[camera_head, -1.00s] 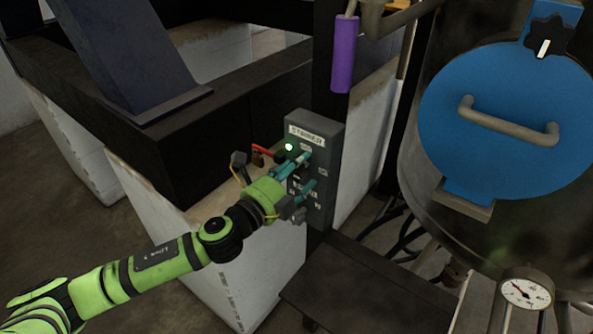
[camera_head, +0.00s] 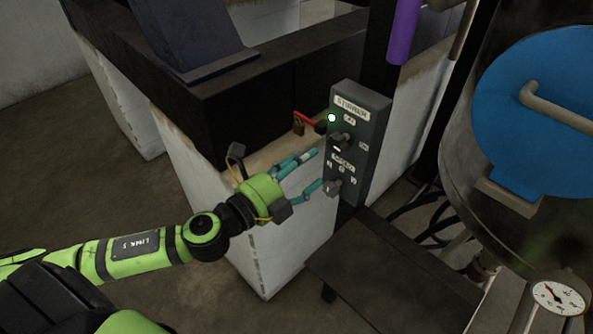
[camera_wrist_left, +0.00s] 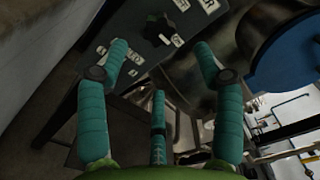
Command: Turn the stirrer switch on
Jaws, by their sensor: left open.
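The grey stirrer box (camera_head: 368,116) is mounted upright on a dark post in the head view. Its green lamp (camera_head: 331,118) is lit. Below the lamp is the dark stirrer switch (camera_head: 342,141), with a pale mark on it. A lower knob (camera_head: 332,188) sits under the smaller labels. My left gripper (camera_head: 318,168) is open and empty, its teal fingers just left of the box front. I cannot tell whether the lower finger touches the lower knob. In the left wrist view, the box (camera_wrist_left: 130,22) and a dark knob (camera_wrist_left: 157,30) show beyond the spread fingers. My right gripper is out of view.
A red handle with a padlock (camera_head: 299,128) sticks out left of the box. A blue-lidded vessel (camera_head: 540,120) with a gauge (camera_head: 560,298) stands at right. A dark low platform (camera_head: 385,280) lies below the box. A purple cylinder (camera_head: 403,30) hangs above.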

